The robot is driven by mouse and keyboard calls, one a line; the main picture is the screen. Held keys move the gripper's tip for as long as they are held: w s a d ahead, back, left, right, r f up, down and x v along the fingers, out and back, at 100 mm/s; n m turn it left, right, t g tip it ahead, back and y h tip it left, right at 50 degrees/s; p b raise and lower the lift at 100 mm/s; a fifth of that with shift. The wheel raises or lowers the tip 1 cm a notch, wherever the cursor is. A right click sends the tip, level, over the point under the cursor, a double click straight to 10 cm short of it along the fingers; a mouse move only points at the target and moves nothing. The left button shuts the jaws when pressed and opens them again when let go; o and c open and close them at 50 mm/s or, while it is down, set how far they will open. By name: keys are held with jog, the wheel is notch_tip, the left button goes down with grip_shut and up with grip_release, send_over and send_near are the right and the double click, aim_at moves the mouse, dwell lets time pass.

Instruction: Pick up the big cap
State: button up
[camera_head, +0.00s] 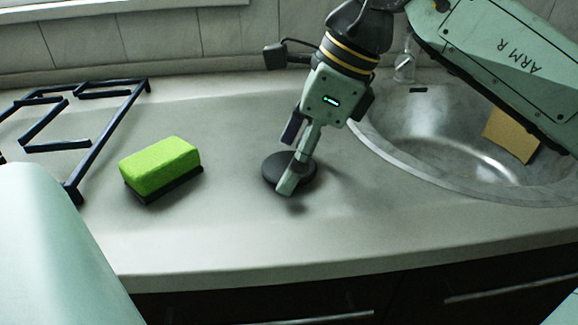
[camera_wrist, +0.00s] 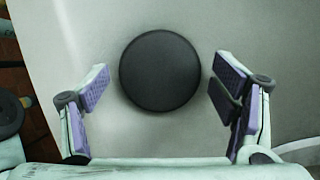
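The big cap (camera_head: 275,167) is a dark, round, flat disc on the counter, left of the sink. In the head view my gripper (camera_head: 290,165) is over it and hides part of it. In the wrist view the whole round top of the cap (camera_wrist: 160,71) shows between and slightly beyond my two fingers. My gripper (camera_wrist: 158,90) is open, with one purple-padded finger on each side of the cap. A gap shows between the cap and each finger, so nothing is held.
A green sponge (camera_head: 160,165) with a dark base lies left of the cap. A dark bar rack (camera_head: 105,130) is farther left. The metal sink (camera_head: 430,140) is at right, with a tan sponge (camera_head: 511,135) inside. The counter's front edge is below the cap.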

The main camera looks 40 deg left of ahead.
jog(key=c, duration=1.1)
jog(key=shift+o, duration=0.2)
